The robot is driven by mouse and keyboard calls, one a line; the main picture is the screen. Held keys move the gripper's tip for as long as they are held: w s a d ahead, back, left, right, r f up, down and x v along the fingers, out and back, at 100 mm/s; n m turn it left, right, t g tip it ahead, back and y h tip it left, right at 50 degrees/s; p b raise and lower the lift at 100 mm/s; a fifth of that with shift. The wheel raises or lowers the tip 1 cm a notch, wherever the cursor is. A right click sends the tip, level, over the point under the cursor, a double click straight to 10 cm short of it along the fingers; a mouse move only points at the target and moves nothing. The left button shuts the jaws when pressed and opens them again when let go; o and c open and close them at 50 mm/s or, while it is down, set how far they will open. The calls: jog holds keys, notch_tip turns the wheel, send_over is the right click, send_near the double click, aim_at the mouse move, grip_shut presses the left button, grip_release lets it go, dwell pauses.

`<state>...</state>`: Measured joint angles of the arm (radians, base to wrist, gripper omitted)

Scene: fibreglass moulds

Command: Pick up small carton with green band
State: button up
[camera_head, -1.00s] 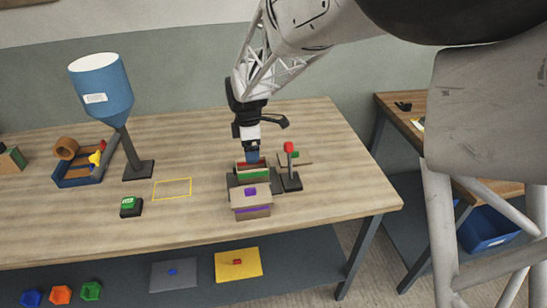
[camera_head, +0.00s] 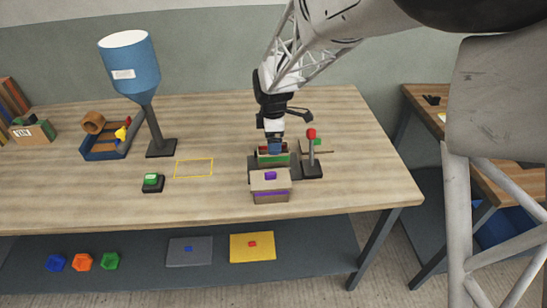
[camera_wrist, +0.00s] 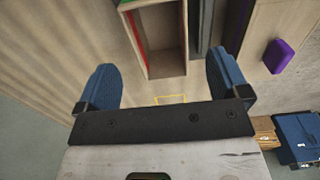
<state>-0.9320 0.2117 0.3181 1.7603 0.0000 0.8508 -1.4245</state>
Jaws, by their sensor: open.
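The small carton with the green band (camera_head: 273,160) stands on the workbench behind a carton with a purple band (camera_head: 270,196). A strip of red shows at its back edge, partly hidden by my gripper. My gripper (camera_head: 275,150) points down just above the green-banded carton, and its lower end overlaps the carton's back in the picture. In the wrist view my gripper (camera_wrist: 163,82) has its two blue fingers wide apart with nothing between them. An open-topped brown box (camera_wrist: 165,45) with red and green edges lies beyond the fingertips. I cannot tell whether the fingers touch it.
A dark stand with a red top (camera_head: 312,150) is close to the right of the cartons. A purple block (camera_wrist: 278,55) shows in the wrist view. A blue hopper (camera_head: 130,75), a green-topped device (camera_head: 152,182) and a yellow outline (camera_head: 194,168) are left. The bench front is clear.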

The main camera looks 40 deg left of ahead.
jog(key=shift+f, duration=2.6)
jog(key=shift+c, duration=0.2)
jog(key=c, duration=1)
jog(key=shift+o, duration=0.2)
jog(key=shift+r, duration=0.2)
notch_tip(320, 180, up, 10)
jog(key=shift+f, duration=0.15)
